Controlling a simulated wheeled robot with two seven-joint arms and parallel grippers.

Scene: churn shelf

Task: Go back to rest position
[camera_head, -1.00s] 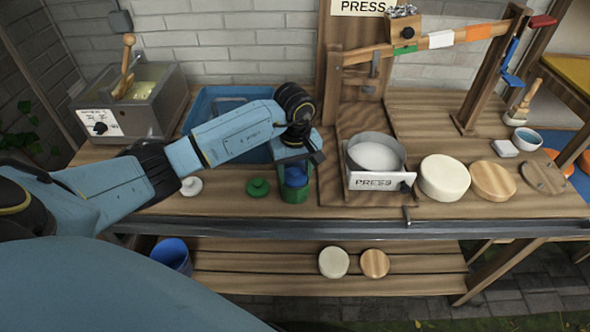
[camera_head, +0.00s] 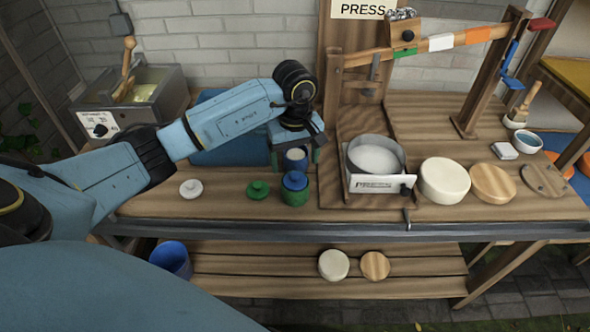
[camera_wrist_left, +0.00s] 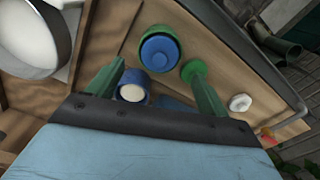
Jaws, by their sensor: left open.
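My left gripper (camera_head: 297,160) is open and empty, above the worktop just behind a green jar (camera_head: 295,197) with a blue lid (camera_head: 294,180) on it. Its green fingers show apart in the left wrist view (camera_wrist_left: 155,85). A blue cup with a pale top (camera_head: 296,156) appears between or beyond the fingers; I cannot tell its exact distance. It also shows in the left wrist view (camera_wrist_left: 133,92). The lidded jar stands upright, clear of the fingers, in the wrist view (camera_wrist_left: 160,50). My right gripper is not in view.
A green lid (camera_head: 258,190) and a white lid (camera_head: 191,188) lie left of the jar. A metal press pot (camera_head: 375,143) stands close on the right under the wooden lever (camera_head: 440,40). A blue tray (camera_head: 228,148) lies behind my arm. A grey churn box (camera_head: 140,105) stands at left.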

